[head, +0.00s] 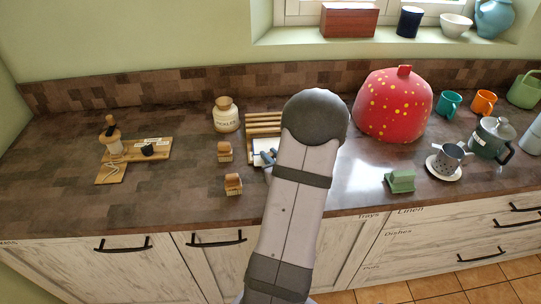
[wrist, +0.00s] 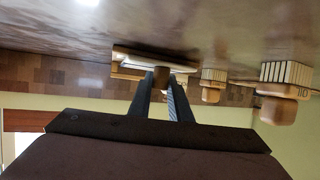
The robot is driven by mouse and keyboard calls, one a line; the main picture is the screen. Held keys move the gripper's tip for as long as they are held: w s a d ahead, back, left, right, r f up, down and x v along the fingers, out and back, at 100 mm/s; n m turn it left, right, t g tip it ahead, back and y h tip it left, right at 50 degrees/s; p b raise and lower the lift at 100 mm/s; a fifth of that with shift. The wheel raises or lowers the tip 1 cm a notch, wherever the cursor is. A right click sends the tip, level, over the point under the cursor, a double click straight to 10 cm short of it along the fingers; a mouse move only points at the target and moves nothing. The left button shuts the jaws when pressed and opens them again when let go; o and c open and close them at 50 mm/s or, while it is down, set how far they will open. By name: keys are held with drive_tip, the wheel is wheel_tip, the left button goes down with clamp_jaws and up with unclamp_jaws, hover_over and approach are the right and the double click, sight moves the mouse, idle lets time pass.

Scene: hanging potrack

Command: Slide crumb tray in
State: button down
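The crumb tray (head: 263,146) is a pale, flat piece showing at the slatted wooden board (head: 262,119) on the counter. In the wrist view the pale tray (wrist: 133,57) has a dark wooden knob (wrist: 161,78) on its near side. My gripper (head: 266,158) is at the tray's front edge, partly hidden by my arm. In the wrist view the fingertips of my gripper (wrist: 162,84) stand on either side of the knob. I cannot tell whether they press on it. My arm hides the right part of the board and tray.
Two small wooden holders (head: 233,184) (head: 225,152) stand left of the tray. A labelled jar (head: 226,115) is behind them. A big red spotted pot (head: 393,105) and a green block (head: 400,181) are on the right. A wooden stand (head: 135,155) is far left.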

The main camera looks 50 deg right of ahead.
sight(269, 145)
drive_tip(key=shift+w+d, duration=1.75)
drive_tip(key=shift+d, duration=0.05)
drive_tip(key=c, duration=1.6)
unclamp_jaws()
drive_tip(key=shift+s+a, duration=0.1)
drive_tip(key=shift+s, duration=0.05)
drive_tip(key=shift+b+v, duration=0.75)
drive_tip(key=shift+v, duration=2.8)
